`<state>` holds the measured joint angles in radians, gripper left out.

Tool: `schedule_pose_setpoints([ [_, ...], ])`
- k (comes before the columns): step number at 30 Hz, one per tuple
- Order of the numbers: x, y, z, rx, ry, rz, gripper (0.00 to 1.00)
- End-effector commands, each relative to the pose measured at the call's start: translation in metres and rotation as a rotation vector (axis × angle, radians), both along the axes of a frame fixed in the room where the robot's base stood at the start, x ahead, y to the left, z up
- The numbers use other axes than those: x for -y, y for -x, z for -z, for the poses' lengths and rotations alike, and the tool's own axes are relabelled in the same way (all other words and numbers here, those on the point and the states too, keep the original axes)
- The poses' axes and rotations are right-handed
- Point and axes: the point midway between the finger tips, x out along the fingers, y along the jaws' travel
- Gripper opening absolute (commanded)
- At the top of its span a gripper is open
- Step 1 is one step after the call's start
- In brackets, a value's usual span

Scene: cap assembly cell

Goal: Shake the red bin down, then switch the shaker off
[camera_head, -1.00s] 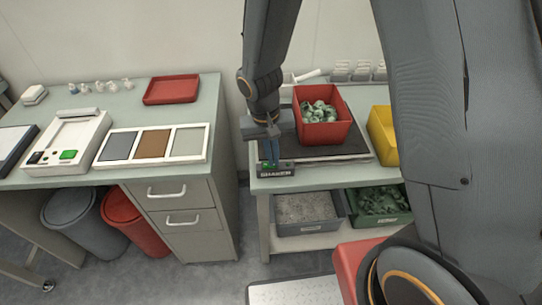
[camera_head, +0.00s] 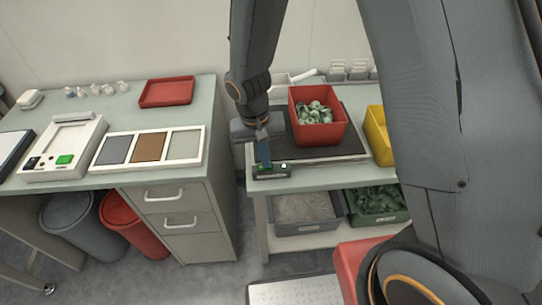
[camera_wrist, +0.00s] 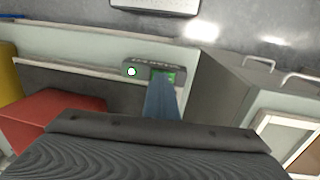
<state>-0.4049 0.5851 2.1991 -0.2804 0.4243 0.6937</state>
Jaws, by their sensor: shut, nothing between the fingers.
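The red bin (camera_head: 333,137) stands upright on the dark shaker plate (camera_head: 352,151), with several pale green parts heaped inside. Its side also shows in the wrist view (camera_wrist: 45,118). The shaker's control box (camera_head: 273,175) sits at the plate's front left, with a green button (camera_wrist: 171,74) and a round white light (camera_wrist: 131,71). My gripper (camera_head: 264,165) is shut and empty, pointing down at the green button. In the wrist view its fingers overlap the button's lower part. I cannot tell whether they touch it.
A yellow bin (camera_head: 378,135) stands right of the red bin. A grey bin (camera_head: 306,226) and a green bin (camera_head: 377,219) sit on the shelf below. A drawer bench (camera_head: 185,205) stands left, carrying a panel tray, a device with a green button and a red tray.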

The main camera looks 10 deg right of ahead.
Motion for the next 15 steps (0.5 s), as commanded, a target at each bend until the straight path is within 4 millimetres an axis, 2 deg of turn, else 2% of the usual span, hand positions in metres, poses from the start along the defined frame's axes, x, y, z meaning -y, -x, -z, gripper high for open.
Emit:
schedule_pose_setpoints([
  [9,0.015,0.001,-0.043,0.002,-0.012,0.006,0.0],
  [15,0.011,-0.002,-0.071,0.008,-0.013,0.003,0.0],
])
